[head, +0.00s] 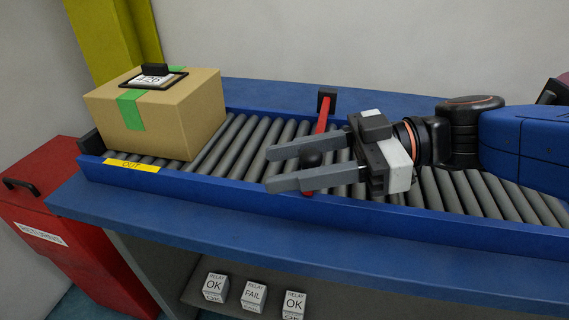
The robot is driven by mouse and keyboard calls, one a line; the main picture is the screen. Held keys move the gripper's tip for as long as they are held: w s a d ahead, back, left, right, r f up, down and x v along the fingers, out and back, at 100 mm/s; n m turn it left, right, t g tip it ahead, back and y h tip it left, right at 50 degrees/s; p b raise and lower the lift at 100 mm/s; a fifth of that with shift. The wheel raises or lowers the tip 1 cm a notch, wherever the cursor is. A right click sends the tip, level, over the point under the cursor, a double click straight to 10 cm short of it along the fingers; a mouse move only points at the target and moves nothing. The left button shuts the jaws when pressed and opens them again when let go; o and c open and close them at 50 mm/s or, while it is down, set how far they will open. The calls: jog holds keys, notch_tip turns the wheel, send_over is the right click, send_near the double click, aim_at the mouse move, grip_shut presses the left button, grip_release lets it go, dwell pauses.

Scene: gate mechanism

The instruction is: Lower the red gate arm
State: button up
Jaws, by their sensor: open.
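The red gate arm (321,119) runs from a black pivot block (327,97) at the far side of the conveyor toward the near rail. A black knob (311,158) sits on the arm. My gripper (271,169) comes in from the right over the rollers. Its two grey fingers are open and point left. The knob shows between the fingers, apart from both as far as I can see. The fingers hide parts of the gate arm. I cannot tell the exact height of the arm's near end above the rail.
A cardboard box (185,115) with green tape stands on the left end of the roller conveyor (240,140). A red bin (60,220) stands at the lower left. Several small relay boxes (254,296) sit on a shelf below. The rollers between box and gripper are clear.

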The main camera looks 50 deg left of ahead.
jog(key=v, duration=1.6)
jog(key=shift+w, duration=0.3)
jog(key=shift+d, duration=0.2)
